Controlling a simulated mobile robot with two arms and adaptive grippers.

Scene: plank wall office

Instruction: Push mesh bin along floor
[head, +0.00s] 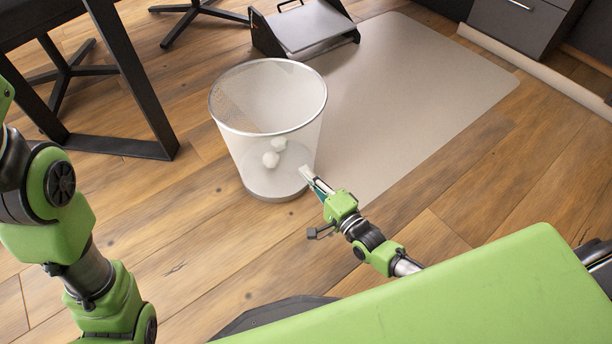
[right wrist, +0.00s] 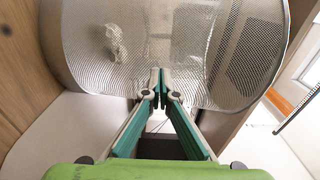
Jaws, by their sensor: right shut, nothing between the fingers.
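The mesh bin (head: 240,150) stands upright on the wood floor, silver and see-through, with crumpled white paper (head: 271,159) low inside it. My right gripper (head: 305,172) is shut and empty, with its fingertips at the lower right side of the bin. In the right wrist view the bin's mesh wall (right wrist: 200,45) fills the upper part, and the shut fingertips (right wrist: 160,75) overlap it; whether they touch it I cannot tell. My left arm shows at the left edge of the head view, but its gripper is out of view.
A pale floor mat (head: 430,90) lies right of the bin. A grey footrest-like stand (head: 308,28) is behind it. A black desk leg (head: 140,80) stands at the left. A dark cabinet (head: 520,20) is at the back right. Wood floor is bare in front of the bin.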

